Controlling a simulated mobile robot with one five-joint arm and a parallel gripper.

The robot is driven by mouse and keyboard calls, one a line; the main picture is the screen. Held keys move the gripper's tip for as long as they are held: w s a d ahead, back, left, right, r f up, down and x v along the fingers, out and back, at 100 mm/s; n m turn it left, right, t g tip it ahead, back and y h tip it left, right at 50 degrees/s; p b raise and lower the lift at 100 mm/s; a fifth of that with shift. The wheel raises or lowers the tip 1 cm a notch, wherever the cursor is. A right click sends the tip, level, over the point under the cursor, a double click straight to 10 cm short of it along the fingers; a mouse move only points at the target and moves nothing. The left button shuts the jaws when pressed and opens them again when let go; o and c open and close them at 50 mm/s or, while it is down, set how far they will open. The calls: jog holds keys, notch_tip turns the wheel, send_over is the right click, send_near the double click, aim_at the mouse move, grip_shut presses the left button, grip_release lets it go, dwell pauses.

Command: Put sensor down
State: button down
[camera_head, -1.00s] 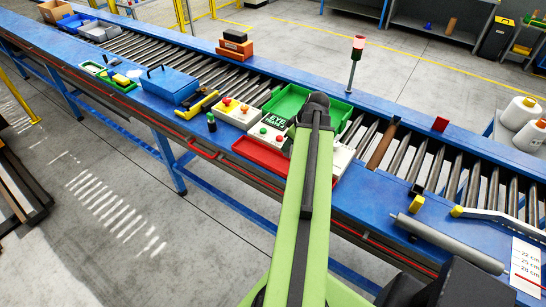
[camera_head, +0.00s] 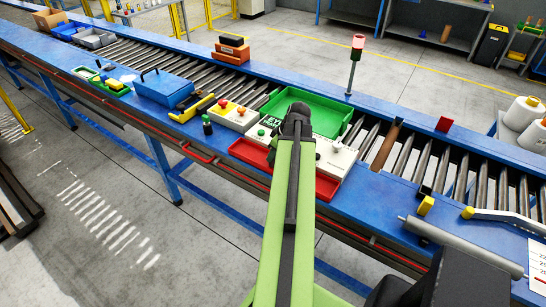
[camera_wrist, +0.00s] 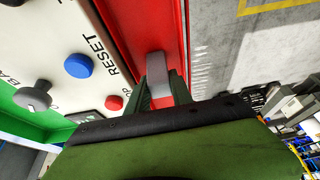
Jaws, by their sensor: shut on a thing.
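My gripper (camera_wrist: 165,88) shows in the wrist view with its green fingers shut on a small grey piece, which I take to be the sensor (camera_wrist: 156,68). The piece is over the red tray (camera_wrist: 135,28), beside a white control panel (camera_wrist: 100,25). I cannot tell whether it touches the tray. In the head view the red tray (camera_head: 248,152) lies on the near blue edge of the conveyor, and my arm hides the gripper tips, the sensor and the tray's middle.
The white panel carries a blue RESET button (camera_wrist: 78,65), a red button (camera_wrist: 115,103) and a grey knob (camera_wrist: 33,96). A green tray (camera_head: 335,118) lies behind. A signal lamp (camera_head: 357,48) stands behind.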

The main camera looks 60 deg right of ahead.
jog(key=c, duration=1.1)
grip_release()
jog(key=shift+d+f, duration=0.1)
jog(key=shift+r+p, duration=0.5)
jog(key=shift+p, duration=0.05)
jog(key=p+v, duration=1)
jog(key=v, duration=0.1)
jog(key=shift+s+r, duration=0.15)
